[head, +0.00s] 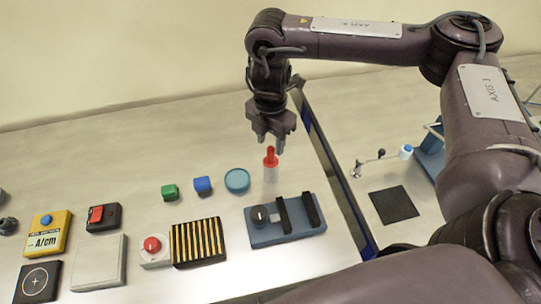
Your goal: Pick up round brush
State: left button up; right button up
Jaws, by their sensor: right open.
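A small upright object with a red top and a pale cylindrical lower part (270,172) stands on the table; it looks like the round brush, though bristles cannot be made out. My right gripper (273,143) points down directly above it. Its fingers are open, with the red top just below and partly between the fingertips. I cannot tell whether they touch it. My left gripper is not in view.
A teal round dish (237,181), a blue block (202,185) and a green block (170,192) lie left of the brush. A blue-grey fixture (288,232) and a striped pad (198,242) are in front. A dark blue divider (335,170) runs along the right.

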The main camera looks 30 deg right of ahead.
aim_at(271, 147)
notch_tip(271, 147, down, 4)
jog(key=shift+d+r+p, duration=0.1)
jog(key=shift+r+p, duration=0.1)
jog(key=shift+p, duration=0.5)
jog(key=shift+s+f, duration=0.1)
jog(key=shift+f, duration=0.15)
jog(key=c, duration=0.4)
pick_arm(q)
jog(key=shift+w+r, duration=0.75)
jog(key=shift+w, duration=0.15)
pick_arm(e)
grip_shut()
jog(key=shift+r, duration=0.1)
